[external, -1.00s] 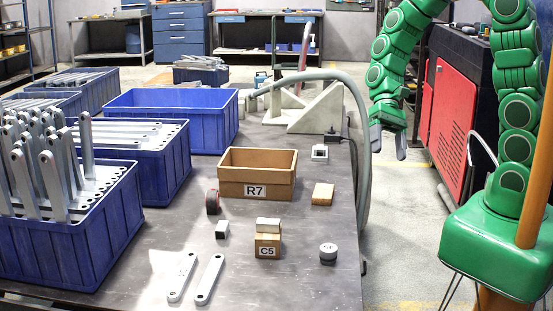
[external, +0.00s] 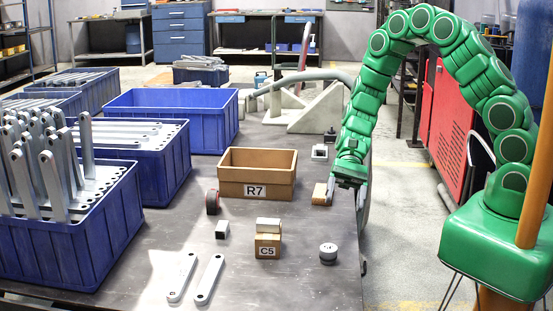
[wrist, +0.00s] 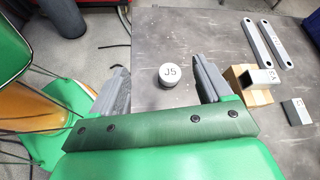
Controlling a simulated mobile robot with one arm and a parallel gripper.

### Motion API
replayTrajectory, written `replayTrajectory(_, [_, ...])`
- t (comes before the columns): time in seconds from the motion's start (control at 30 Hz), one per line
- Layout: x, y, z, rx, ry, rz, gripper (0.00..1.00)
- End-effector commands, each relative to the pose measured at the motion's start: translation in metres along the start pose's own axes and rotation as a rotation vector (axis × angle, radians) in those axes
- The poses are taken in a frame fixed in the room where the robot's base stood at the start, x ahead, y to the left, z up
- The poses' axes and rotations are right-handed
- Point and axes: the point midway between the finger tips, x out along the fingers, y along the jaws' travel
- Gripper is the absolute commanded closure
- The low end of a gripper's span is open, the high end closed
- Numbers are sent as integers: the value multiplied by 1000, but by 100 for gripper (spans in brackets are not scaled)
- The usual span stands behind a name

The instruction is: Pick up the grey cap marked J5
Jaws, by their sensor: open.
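The grey cap marked J5 (external: 328,253) stands upright on the dark table, near its right edge. In the wrist view the cap (wrist: 170,74) shows its J5 label and lies between the two jaws in the picture, ahead of them and apart from them. My gripper (external: 345,197) is above the table's right edge, beyond the cap in the external view, with its jaws pointing down. The jaws (wrist: 161,85) are spread wide and hold nothing.
A box marked C5 (external: 267,246) with a light block (external: 268,224) on it stands left of the cap. An open box marked R7 (external: 257,191) and a yellowish block (external: 320,194) are further back. Two flat grey bars (external: 209,279) lie at the front. Table around the cap is clear.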

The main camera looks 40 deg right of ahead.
Motion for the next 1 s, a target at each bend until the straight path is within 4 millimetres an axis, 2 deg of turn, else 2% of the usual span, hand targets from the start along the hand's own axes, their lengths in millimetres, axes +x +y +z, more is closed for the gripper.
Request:
replayTrajectory(0.3, [34,-1,-53,158,-47,-65,21])
replayTrajectory(0.5, [47,2,-73,220,-59,-87,21])
replayTrajectory(0.73, [55,2,-78,234,-60,-94,21])
replayTrajectory(1.0, [75,-1,-77,233,-58,-95,21])
